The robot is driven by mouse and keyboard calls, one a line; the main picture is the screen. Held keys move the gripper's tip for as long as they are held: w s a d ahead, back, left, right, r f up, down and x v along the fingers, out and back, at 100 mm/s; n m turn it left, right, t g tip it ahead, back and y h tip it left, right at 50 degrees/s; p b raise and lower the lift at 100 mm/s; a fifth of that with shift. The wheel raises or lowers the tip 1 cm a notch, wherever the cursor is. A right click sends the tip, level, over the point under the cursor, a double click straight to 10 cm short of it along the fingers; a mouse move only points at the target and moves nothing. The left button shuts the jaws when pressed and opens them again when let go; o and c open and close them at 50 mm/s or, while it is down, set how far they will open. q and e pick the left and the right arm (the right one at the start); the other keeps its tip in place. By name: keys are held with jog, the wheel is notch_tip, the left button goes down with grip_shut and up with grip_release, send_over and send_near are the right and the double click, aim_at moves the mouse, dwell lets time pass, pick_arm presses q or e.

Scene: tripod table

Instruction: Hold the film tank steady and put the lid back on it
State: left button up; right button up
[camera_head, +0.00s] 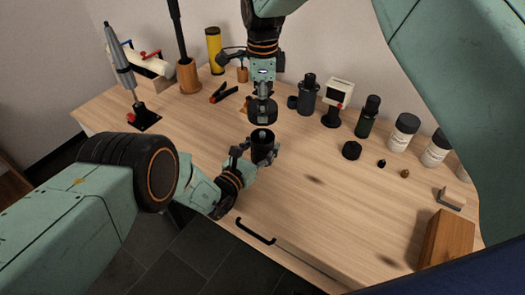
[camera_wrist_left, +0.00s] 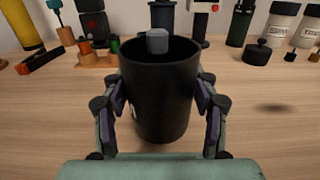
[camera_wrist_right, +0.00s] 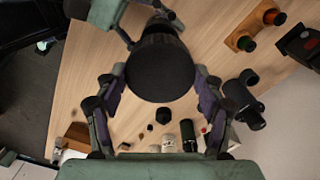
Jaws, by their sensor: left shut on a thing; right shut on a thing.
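The film tank (camera_head: 262,149) is a black open cylinder standing upright near the table's front edge. A grey centre column (camera_wrist_left: 157,41) rises inside it in the left wrist view. My left gripper (camera_head: 257,158) is shut around the tank (camera_wrist_left: 158,100), a finger on each side. My right gripper (camera_head: 262,98) is shut on the black round lid (camera_head: 262,112) and holds it just above the tank, with a small gap between them. In the right wrist view the lid (camera_wrist_right: 160,70) sits between the fingers and hides most of the tank.
Another black round cap (camera_head: 351,150) lies to the right, near small knobs and a dark bottle (camera_head: 367,117). White-labelled bottles (camera_head: 403,132) stand farther right. A black bottle (camera_head: 308,95) and a timer (camera_head: 337,95) stand behind. A wooden block (camera_head: 446,238) is at the right edge. The front-right tabletop is mostly clear.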

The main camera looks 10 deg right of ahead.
pick_arm(q)
jog(key=c, duration=0.4)
jog(key=shift+c, duration=0.2)
pick_arm(e)
send_over(263, 133)
jog(key=shift+f, duration=2.5)
jog(key=shift+f, duration=0.1)
jog(key=shift+f, duration=0.8)
pick_arm(q)
grip_shut()
pick_arm(e)
jog(key=shift+f, duration=0.55)
